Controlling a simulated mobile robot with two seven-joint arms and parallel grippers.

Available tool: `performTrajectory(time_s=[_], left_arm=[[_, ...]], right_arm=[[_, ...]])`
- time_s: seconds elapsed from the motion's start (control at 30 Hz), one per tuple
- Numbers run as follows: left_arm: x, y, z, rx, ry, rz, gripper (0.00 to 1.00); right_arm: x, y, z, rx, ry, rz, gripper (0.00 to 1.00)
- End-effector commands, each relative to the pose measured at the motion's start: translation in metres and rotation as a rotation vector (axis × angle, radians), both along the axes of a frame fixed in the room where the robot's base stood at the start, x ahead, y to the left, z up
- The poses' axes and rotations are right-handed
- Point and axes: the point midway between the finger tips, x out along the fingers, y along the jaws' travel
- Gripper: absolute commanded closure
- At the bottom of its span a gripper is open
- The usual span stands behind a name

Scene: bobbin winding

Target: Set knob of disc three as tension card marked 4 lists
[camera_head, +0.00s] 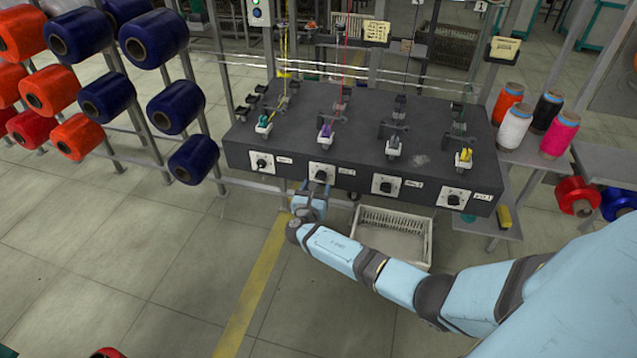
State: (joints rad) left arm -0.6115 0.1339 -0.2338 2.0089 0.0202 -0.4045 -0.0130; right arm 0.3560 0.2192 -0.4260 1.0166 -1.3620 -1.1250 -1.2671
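A dark box carries a row of knobs on its front face, each on a white plate. From the left they are the first knob (261,163), second knob (321,174), third knob (386,186) and the last knob (453,199). Small labels beside them, such as the label (413,184) right of the third knob, are too small to read. Yellow cards hang behind, one upper middle card (376,31) and one right card (505,47); their writing is unreadable. My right gripper (316,190) is just below the second knob; its finger opening and any contact are unclear. My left gripper is out of view.
Thread guides stand on top of the dark box (300,150). A white basket (425,240) sits below it. A rack of red, orange and blue spools (107,97) stands at left. Cones of thread (515,128) stand on a shelf at right.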

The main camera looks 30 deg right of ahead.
Motion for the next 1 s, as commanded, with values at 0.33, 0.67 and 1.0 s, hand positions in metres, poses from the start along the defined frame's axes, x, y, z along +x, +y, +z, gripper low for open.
performTrajectory(time_s=[0.33, 0.67, 1.0], left_arm=[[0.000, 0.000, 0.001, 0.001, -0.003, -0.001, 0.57], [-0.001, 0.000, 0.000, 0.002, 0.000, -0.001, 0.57], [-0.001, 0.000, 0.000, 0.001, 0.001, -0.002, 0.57]], right_arm=[[-0.051, 0.060, -0.001, 0.002, 0.001, 0.002, 0.38], [-0.069, 0.081, 0.000, 0.000, 0.000, -0.001, 0.38], [-0.069, 0.081, 0.000, 0.000, 0.000, 0.000, 0.38]])
